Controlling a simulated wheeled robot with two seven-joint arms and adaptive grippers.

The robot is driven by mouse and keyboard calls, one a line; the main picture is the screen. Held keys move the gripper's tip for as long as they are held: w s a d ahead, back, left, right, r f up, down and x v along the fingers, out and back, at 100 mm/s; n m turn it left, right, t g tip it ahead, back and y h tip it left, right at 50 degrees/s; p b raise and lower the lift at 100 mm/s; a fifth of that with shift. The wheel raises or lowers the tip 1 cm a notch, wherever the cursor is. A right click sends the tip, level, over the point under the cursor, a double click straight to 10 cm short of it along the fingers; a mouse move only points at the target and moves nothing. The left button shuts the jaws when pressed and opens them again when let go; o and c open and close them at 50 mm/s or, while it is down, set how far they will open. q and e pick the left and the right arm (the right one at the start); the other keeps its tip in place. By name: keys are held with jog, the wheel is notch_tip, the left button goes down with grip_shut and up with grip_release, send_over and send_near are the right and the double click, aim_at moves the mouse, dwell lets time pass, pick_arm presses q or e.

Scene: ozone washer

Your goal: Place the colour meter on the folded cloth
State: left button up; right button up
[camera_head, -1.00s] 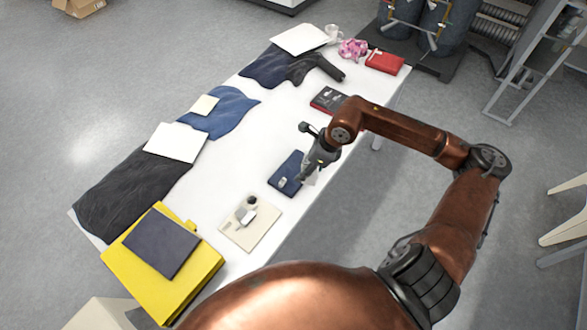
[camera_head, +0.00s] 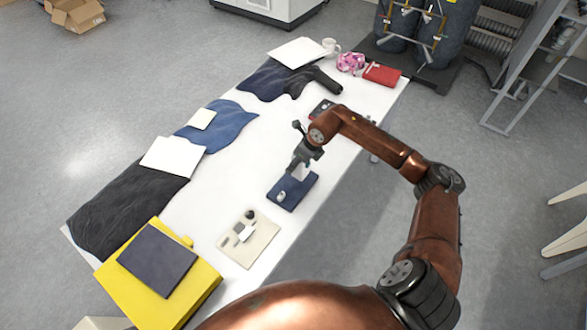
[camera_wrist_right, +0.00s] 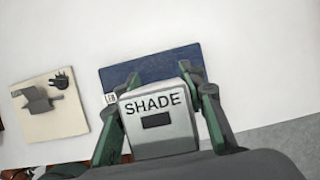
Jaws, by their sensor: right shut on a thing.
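The colour meter (camera_wrist_right: 158,122), a pale grey box marked SHADE with a dark window, is between the fingers of my right gripper (camera_wrist_right: 158,110). In the head view my right gripper (camera_head: 299,168) is over the far part of a dark blue folded cloth (camera_head: 296,193), and only a pale bit of the meter shows below it. The cloth (camera_wrist_right: 140,70) lies behind the meter in the wrist view, partly hidden by it, with a small white tag at its corner. I cannot tell whether the meter touches the cloth. My left gripper is not in view.
A beige board (camera_head: 262,246) with small items lies nearer on the white table (camera_head: 222,183). A yellow folder (camera_head: 199,292) with a dark sheet, garments and a red book (camera_head: 382,75) lie around. Bare tabletop is left of the cloth.

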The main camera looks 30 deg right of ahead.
aim_at(300, 165)
jog(key=shift+w+d+f, duration=0.2)
jog(key=shift+w+f, duration=0.75)
jog(key=shift+f, duration=1.6)
jog(key=o, duration=1.4)
jog(key=shift+s+f, duration=0.1)
jog(key=shift+o, duration=0.2)
jog(key=v, duration=1.2)
jog(key=shift+p, duration=0.3)
